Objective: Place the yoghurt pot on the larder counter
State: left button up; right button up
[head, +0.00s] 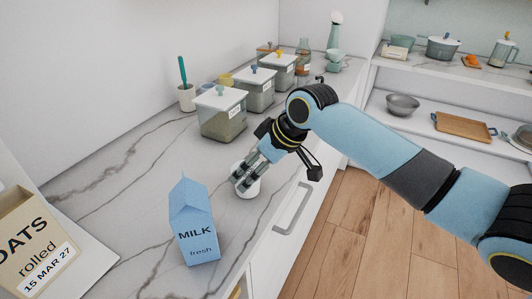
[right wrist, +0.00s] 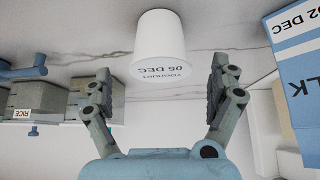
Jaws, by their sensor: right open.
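The white yoghurt pot (head: 253,191) stands on the marble counter (head: 140,210), partly hidden behind my right gripper's fingers in the head view. My right gripper (head: 242,182) is open, with its fingers at the pot in that view. In the right wrist view the pot (right wrist: 160,45) appears upside down, with its label reading 05 DEC. It sits between and just beyond the two open fingertips (right wrist: 160,78), with gaps on both sides. My left gripper is in neither view.
A blue milk carton (head: 195,228) stands close by, nearer the front. Lidded canisters (head: 222,115) line the wall behind. An oats box (head: 30,245) is at the left. The counter between the oats box and milk carton is clear.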

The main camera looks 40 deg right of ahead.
jog(key=v, duration=0.7)
jog(key=shift+s+r, duration=0.2)
jog(key=shift+r, duration=0.05)
